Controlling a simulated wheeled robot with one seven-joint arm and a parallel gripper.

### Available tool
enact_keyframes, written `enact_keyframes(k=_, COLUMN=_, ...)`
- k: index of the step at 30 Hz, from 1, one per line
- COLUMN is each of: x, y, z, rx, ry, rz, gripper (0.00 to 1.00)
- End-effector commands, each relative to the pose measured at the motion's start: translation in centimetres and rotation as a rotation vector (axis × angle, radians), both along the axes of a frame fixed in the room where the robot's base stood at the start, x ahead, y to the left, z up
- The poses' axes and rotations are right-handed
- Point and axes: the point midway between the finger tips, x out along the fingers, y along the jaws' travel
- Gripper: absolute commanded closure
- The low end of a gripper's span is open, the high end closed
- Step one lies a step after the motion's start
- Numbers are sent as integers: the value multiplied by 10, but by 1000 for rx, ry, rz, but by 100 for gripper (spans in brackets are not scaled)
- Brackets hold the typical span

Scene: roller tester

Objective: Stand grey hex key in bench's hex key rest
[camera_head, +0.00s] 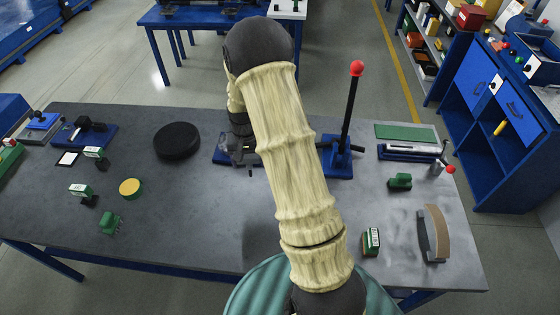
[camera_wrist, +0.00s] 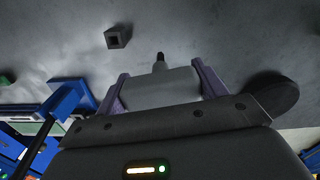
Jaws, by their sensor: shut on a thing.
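My gripper (camera_wrist: 160,72) is shut on a grey, wide-bodied piece with a short black tip, which I take to be the grey hex key (camera_wrist: 160,88). The key lies between the two fingers, its tip pointing away from the palm. In the head view my gripper (camera_head: 240,154) is above the back middle of the bench (camera_head: 200,215), partly covered by my arm. A small dark block with a square hole (camera_wrist: 117,38), likely the hex key rest, stands on the bench in the wrist view, apart from the key tip. In the head view I cannot make it out; my arm may hide it.
A black disc (camera_head: 177,141) lies left of my gripper. A blue-based press with a red-knobbed lever (camera_head: 348,120) stands to the right. Green pieces (camera_head: 400,181), a curved-handled part (camera_head: 434,234) and a yellow puck (camera_head: 130,188) lie about.

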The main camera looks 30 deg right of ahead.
Motion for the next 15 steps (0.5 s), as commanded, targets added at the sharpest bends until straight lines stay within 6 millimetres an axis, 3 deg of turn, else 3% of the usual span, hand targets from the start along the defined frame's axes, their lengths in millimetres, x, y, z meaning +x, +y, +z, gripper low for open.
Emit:
enact_keyframes(k=1, x=-13, y=-21, z=6, rx=1, ry=6, rz=-45, gripper=84)
enact_keyframes(k=6, x=-48, y=-65, z=2, rx=0, ry=4, rz=-151, gripper=84)
enact_keyframes(k=9, x=-59, y=-77, z=-1, rx=-2, ry=2, rz=-181, gripper=84)
enact_keyframes(k=15, x=-61, y=-79, z=-4, rx=-3, ry=-1, rz=-185, gripper=84)
